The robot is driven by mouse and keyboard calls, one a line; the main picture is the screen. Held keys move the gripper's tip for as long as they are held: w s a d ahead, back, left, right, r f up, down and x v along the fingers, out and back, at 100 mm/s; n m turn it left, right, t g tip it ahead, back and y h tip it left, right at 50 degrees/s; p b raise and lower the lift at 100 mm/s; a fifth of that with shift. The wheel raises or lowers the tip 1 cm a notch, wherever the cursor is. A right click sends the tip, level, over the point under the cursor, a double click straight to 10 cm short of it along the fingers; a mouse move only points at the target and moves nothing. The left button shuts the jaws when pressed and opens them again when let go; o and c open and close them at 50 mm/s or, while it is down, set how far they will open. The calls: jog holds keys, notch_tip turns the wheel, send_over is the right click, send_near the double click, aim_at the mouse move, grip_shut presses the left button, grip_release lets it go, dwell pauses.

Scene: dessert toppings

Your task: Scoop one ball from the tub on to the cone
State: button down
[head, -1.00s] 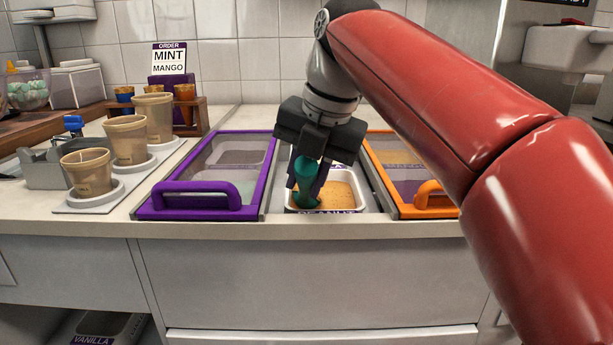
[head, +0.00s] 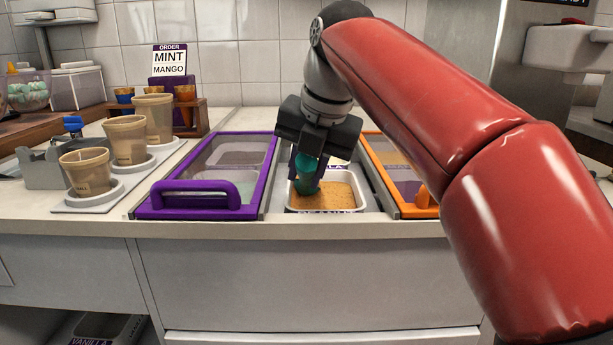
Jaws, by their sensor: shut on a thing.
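My gripper (head: 310,152) is shut on a teal scoop (head: 305,185). It holds the scoop low over the left side of a white tub (head: 362,200) of orange-brown crumbly contents (head: 330,198). The tub's front label is partly cut off and seems to read PEANUT. I cannot tell whether the scoop's lower end touches the contents or holds anything. Cones (head: 185,93) stand in a wooden rack (head: 201,117) at the back left, one in a blue wrap.
A purple-framed lid (head: 270,160) covers the wells left of the open tub; an orange-framed lid (head: 378,160) lies to the right. Paper cups (head: 126,140) stand on white round bases at the left. An order card (head: 169,60) reads MINT MANGO.

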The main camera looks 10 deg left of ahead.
jog(key=shift+s+d+f+t+b, duration=0.1)
jog(key=shift+s+f+t+b, duration=0.35)
jog(key=shift+b, duration=0.7)
jog(key=r+p, duration=0.3)
jog(key=r, duration=0.1)
jog(key=s+r+p, duration=0.1)
jog(key=r+p, duration=0.1)
jog(key=shift+d+r+p, duration=0.15)
jog(key=shift+r+p, duration=0.1)
jog(key=shift+p, duration=0.1)
jog(key=shift+a+p+v, duration=0.2)
jog(key=shift+p+v, duration=0.7)
jog(key=shift+v, duration=0.15)
jog(key=shift+a+p+v, duration=0.15)
jog(key=shift+p+v, duration=0.75)
jog(key=shift+v, duration=0.15)
jog(key=shift+s+r, duration=0.1)
